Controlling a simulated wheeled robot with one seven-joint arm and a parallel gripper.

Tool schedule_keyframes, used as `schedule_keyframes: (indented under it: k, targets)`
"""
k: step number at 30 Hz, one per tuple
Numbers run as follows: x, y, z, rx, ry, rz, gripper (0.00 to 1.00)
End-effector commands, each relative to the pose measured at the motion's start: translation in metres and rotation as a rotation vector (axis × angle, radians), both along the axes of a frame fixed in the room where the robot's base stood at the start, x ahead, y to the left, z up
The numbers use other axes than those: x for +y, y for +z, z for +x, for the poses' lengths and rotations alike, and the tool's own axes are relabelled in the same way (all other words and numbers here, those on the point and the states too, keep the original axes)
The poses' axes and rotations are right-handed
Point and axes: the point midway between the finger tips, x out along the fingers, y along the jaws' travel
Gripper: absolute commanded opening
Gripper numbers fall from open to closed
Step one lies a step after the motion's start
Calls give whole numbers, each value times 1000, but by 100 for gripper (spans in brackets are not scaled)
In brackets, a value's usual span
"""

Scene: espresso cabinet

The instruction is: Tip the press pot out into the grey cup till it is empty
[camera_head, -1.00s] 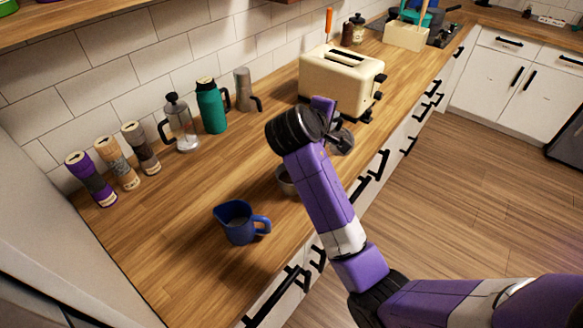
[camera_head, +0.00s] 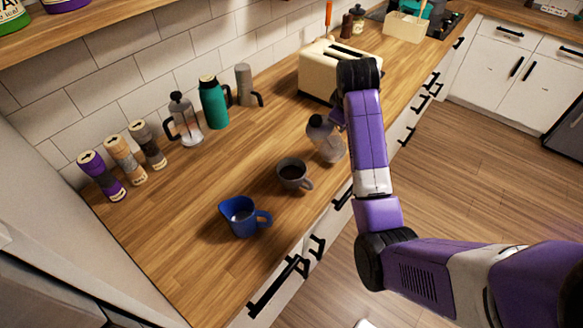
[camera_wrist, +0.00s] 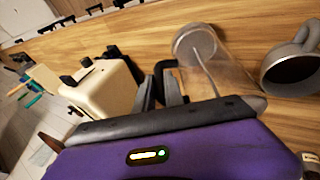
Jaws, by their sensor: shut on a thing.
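The press pot (camera_head: 329,146), a clear pot with a grey metal lid, is held at the right of the grey cup, over the counter's front part. It looks close to upright. In the wrist view its glass body (camera_wrist: 222,72) looks clear, with a thin rod inside. My gripper (camera_wrist: 172,88) is shut on its black handle; the arm mostly hides the grip in the head view. The grey cup (camera_head: 293,184) stands upright on the counter with dark liquid inside. It also shows at the right of the wrist view (camera_wrist: 284,72). I cannot tell whether the pot touches the counter.
A blue jug (camera_head: 240,222) stands left of the cup. A cream toaster (camera_head: 318,70) is behind my gripper. Along the wall stand another press pot (camera_head: 188,130), a teal flask (camera_head: 213,105), a grey flask (camera_head: 243,85) and three grinders (camera_head: 125,160). The counter's middle is clear.

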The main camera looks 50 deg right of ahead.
Motion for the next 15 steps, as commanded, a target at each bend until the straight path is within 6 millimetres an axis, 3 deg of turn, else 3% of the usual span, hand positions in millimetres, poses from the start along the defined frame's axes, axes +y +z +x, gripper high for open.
schedule_keyframes:
  k: [6,15]
  targets:
    - [-22,-12,-5,-48,-4,194,0]
    - [-36,-32,-8,-96,-1,403,0]
